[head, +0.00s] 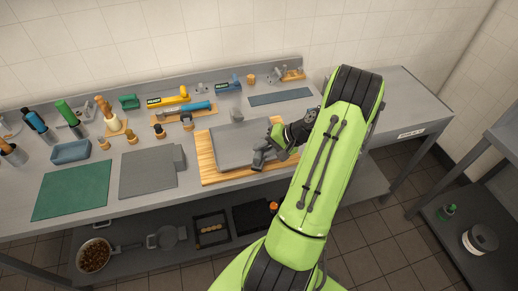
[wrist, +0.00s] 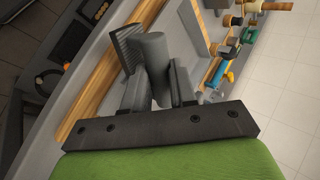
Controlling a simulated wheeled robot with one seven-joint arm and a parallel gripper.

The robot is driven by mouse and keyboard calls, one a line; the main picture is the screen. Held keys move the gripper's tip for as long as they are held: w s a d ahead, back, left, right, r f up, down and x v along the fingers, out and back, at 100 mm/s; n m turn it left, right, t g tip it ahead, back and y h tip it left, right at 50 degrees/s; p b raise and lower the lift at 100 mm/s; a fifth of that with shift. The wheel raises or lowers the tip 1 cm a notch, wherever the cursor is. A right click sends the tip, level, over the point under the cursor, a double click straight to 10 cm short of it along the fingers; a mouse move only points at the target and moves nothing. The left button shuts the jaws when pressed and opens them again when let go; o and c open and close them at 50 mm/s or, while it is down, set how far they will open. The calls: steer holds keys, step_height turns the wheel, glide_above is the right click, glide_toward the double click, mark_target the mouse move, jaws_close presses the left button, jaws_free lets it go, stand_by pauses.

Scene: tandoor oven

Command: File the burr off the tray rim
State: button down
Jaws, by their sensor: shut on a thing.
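The grey tray (head: 230,143) lies on a wooden board (head: 209,172) on the bench. It also shows in the wrist view (wrist: 192,28), beyond my fingers. My gripper (head: 272,151) is over the tray's right front part. In the wrist view my gripper (wrist: 158,88) is shut on a grey file with a thick round handle (wrist: 152,50) and a dark ridged plate (wrist: 127,48). The file (head: 258,160) shows small in the head view, near the tray's front rim. I cannot tell whether it touches the rim. No burr can be made out.
A grey mat with a block (head: 147,174) and a green mat (head: 72,190) lie to the left. Tools and bottles, including a yellow level (head: 168,100), crowd the back. The bench's right end (head: 405,100) is clear. A lower shelf holds pans.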

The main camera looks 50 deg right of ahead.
steer(key=shift+s+d, duration=0.2)
steer(key=shift+d, duration=0.05)
steer(key=shift+s+d, duration=0.5)
steer(key=shift+d, duration=0.2)
step_height(320, 180, up, 5)
steer(key=p, duration=0.4)
steer(key=shift+w+r, duration=0.1)
steer(key=shift+f+b, duration=1.4)
steer(key=shift+f, duration=0.6)
steer(key=shift+f+b, duration=0.45)
steer(key=shift+f, duration=0.15)
